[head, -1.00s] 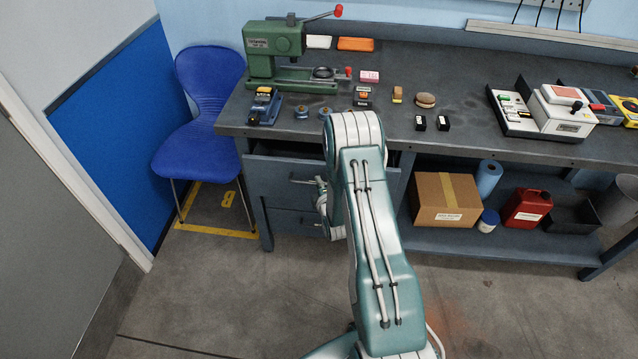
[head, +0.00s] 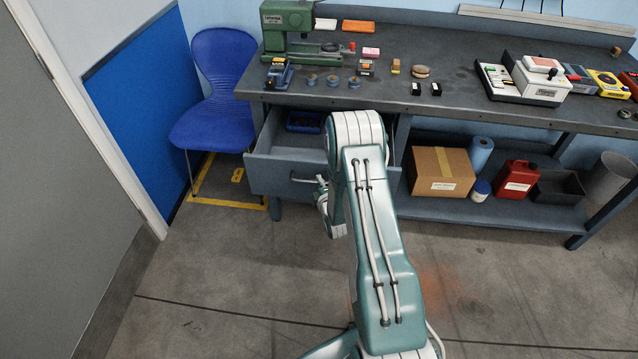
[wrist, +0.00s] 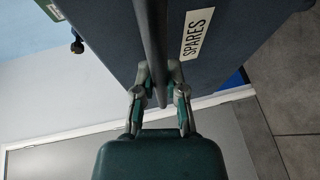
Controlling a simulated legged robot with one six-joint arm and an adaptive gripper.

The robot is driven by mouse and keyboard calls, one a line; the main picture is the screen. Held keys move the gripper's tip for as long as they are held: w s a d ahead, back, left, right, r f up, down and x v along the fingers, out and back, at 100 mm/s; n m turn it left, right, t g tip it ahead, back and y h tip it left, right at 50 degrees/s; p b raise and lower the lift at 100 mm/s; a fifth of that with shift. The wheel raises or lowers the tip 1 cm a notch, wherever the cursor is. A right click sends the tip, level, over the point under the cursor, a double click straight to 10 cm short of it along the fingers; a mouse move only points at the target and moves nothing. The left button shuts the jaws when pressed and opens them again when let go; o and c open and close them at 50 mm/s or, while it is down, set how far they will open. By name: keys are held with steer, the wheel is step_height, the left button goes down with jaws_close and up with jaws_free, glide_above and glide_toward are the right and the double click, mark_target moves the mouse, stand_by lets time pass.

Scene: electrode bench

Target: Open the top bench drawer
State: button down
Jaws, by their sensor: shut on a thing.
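The top bench drawer (head: 265,172) stands pulled out from under the bench at the left in the head view, its inside partly visible. My gripper (head: 322,190) is at the drawer front, partly hidden behind my forearm. In the wrist view, my gripper (wrist: 160,88) is shut with its fingers on either side of the bar handle (wrist: 152,35). The handle's left end (head: 299,179) also shows in the head view. The drawer front (wrist: 215,18) carries a label (wrist: 196,36) reading "SPARES".
A blue tray (head: 304,121) lies inside the drawer. A blue chair (head: 215,125) stands left of the bench. A cardboard box (head: 440,173) and a red can (head: 515,178) sit on the lower shelf at the right. Floor (head: 235,270) in front is clear.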

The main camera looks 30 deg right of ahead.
steer(key=shift+s+f, duration=0.15)
steer(key=shift+f, duration=0.15)
steer(key=c, duration=0.7)
jaws_free()
steer(key=shift+r, duration=0.1)
steer(key=v, duration=1.1)
steer(key=shift+s+a+r, duration=0.1)
steer(key=shift+s, duration=0.25)
